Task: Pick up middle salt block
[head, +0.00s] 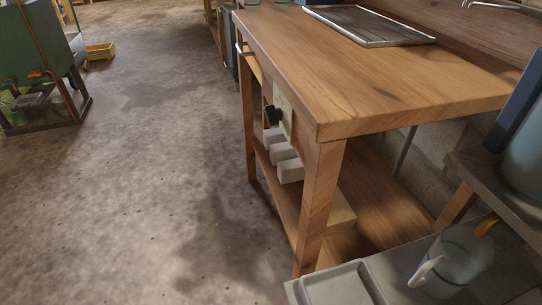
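Three white salt blocks sit in a row on the lower shelf of the wooden workbench, seen in the head view below the tabletop at its left side. The middle salt block (282,152) lies between the farther block (272,137) and the nearer block (290,171). The blocks are close together, and I cannot tell whether they touch. Their far sides are partly hidden. My gripper is not in view.
The workbench top (370,80) overhangs the shelf, and its front leg (318,205) stands right of the blocks. A black knob (273,114) protrudes above them. A grey tray (338,288) and jug (455,260) stand at lower right. The concrete floor (150,190) left is clear.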

